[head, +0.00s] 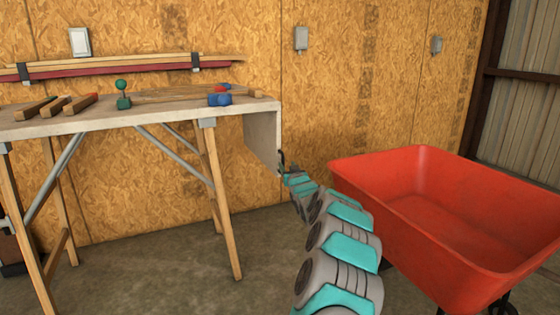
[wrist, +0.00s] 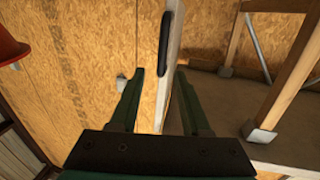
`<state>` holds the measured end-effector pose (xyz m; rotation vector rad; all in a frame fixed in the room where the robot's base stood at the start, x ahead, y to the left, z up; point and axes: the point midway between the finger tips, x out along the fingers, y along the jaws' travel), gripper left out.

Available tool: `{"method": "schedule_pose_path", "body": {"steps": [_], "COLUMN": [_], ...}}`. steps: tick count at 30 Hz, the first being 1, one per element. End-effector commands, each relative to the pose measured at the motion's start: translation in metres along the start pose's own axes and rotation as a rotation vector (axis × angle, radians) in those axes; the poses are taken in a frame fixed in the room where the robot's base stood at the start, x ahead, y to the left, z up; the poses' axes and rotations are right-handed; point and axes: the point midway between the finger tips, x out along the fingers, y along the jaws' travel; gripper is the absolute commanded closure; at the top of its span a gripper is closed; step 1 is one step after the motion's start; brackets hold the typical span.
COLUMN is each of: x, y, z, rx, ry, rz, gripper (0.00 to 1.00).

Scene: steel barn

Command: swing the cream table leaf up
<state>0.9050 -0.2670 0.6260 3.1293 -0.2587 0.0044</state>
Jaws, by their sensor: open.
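The cream table leaf (head: 262,138) hangs straight down from the right end of the workbench (head: 140,114). A dark handle (head: 281,158) shows low on its outer side. My gripper (head: 287,172) is beside the leaf's lower right edge, partly hidden by my own arm. In the wrist view the leaf (wrist: 174,75) appears nearly edge-on, with the black handle (wrist: 166,45) on its left side. My gripper's open fingers (wrist: 159,74) lie on either side of the leaf in the picture. I cannot tell whether they touch it.
A red wheelbarrow (head: 420,205) stands close to the right of my arm. On the workbench lie several wood-handled tools (head: 55,105), a green-knobbed item (head: 123,98) and a blue item (head: 220,99). A plywood wall (head: 330,100) stands behind. The floor under the bench is mostly clear.

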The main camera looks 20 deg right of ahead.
Motion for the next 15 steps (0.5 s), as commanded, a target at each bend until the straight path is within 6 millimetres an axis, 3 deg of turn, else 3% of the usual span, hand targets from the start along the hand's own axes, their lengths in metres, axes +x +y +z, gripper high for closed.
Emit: {"method": "schedule_pose_path", "body": {"steps": [15], "x": [0.049], "y": [-0.001], "z": [0.0], "rx": [-0.004], "ry": [-0.002], "rz": [-0.002], "gripper": [0.53]}}
